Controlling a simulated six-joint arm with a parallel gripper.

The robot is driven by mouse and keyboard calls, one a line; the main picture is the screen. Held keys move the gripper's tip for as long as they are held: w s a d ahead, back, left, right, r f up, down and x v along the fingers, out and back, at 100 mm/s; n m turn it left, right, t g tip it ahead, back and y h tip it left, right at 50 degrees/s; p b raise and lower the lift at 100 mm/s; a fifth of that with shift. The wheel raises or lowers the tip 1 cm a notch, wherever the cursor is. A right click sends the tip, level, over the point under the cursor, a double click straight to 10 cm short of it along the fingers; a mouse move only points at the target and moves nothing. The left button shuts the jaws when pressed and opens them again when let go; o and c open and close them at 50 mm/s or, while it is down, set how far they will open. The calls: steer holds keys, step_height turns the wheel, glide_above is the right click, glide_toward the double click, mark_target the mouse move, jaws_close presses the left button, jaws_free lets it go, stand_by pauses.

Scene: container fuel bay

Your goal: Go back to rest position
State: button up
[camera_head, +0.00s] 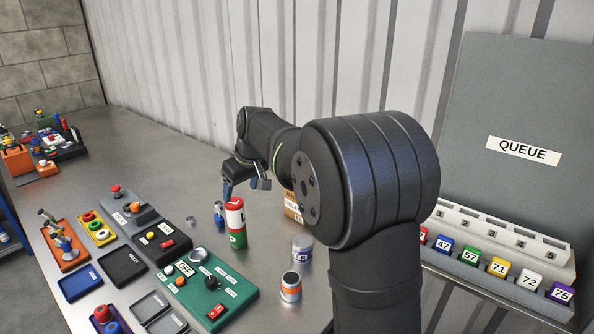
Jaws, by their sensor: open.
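My gripper (246,184) hangs at the far end of my dark arm, above the metal bench near the corrugated wall. Its fingers are apart and I see nothing held between them. A red, white and green cylinder (236,222) stands upright on the bench just below and in front of it. A small blue item (219,214) stands left of that cylinder. My arm's big joint hides part of the bench and part of a cardboard box (291,203).
A green control panel (211,290), a grey panel (146,222) and several small trays cover the bench's left front. An orange-banded can (291,287) and a purple-banded can (302,249) stand near my arm. A QUEUE rack (500,240) with numbered tags is at right.

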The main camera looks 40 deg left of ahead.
mark_target(234, 202)
steer(key=x, duration=1.2)
steer(key=shift+d, duration=0.1)
step_height(234, 202, up, 2)
steer(key=shift+r, duration=0.9)
steer(key=c, duration=0.4)
